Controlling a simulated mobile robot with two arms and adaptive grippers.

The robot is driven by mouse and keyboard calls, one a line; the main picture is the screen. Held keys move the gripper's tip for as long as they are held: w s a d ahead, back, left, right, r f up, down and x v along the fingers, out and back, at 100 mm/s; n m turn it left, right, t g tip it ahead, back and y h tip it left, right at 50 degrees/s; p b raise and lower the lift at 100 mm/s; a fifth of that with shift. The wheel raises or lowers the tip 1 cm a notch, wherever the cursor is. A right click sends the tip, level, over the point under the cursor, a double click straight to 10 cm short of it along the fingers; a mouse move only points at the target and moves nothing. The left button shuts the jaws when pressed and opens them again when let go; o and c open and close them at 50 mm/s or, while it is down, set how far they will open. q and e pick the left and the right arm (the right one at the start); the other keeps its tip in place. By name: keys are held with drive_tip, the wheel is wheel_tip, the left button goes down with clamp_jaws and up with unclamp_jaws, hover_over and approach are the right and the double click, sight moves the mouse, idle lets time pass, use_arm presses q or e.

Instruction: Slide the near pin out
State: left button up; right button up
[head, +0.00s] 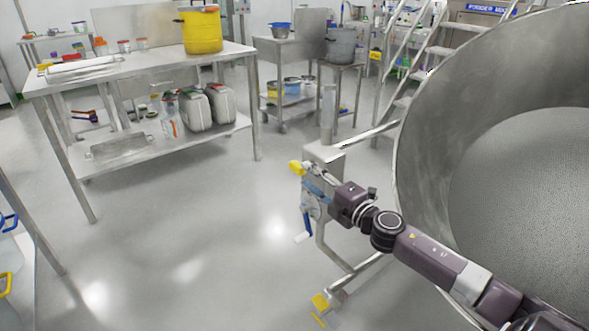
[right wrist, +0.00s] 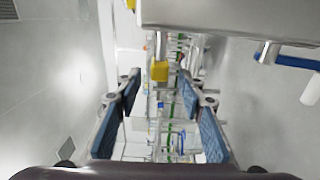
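A yellow-ended pin (head: 296,167) shows at the steel stand beside the big bowl, just beyond my right gripper's fingers. In the right wrist view the yellow end (right wrist: 160,72) sits below a grey metal block, roughly between the finger lines but farther off. My right gripper (head: 315,182) is open; its two blue pads (right wrist: 160,110) are wide apart with nothing held between them. I cannot tell how deep the pin sits, and a second pin is not clearly seen. My left gripper is not in view.
The large steel bowl (head: 425,110) fills the right side. A blue and white crank handle (head: 303,225) hangs on the stand (head: 322,153) below the gripper. A yellow foot piece (head: 320,302) is near the floor. A steel table (head: 150,62) stands at left; floor between is clear.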

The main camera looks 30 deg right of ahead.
sight(303, 172)
drive_tip(key=shift+w+a, duration=0.2)
drive_tip(key=shift+w, duration=2.8)
drive_tip(key=shift+c, duration=0.6)
clamp_jaws()
